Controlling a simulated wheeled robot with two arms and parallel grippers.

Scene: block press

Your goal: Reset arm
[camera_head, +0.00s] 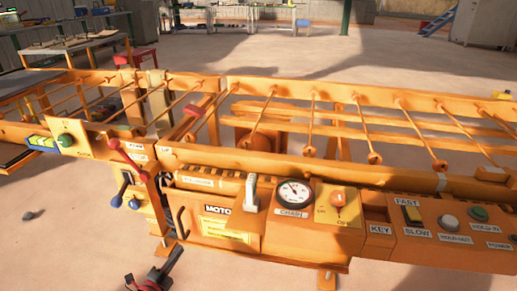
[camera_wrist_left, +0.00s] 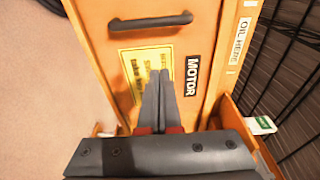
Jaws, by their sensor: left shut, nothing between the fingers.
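My left gripper (camera_head: 176,252) shows dark with red parts at the bottom left of the head view, in front of the orange machine's lower side. In the left wrist view its two grey fingers (camera_wrist_left: 158,90) lie together, shut and empty. They point toward the orange motor panel (camera_wrist_left: 175,50), which has a yellow label, a dark handle and the word MOTOR. Whether the fingertips touch the panel I cannot tell. My right gripper is in neither view.
The orange machine (camera_head: 200,170) spans the head view, with red and blue knobbed levers (camera_head: 134,160), a round gauge (camera_head: 295,193), switches and buttons. Rods and rails cross its top. Bare floor (camera_head: 70,230) lies at the left front. Tables stand behind.

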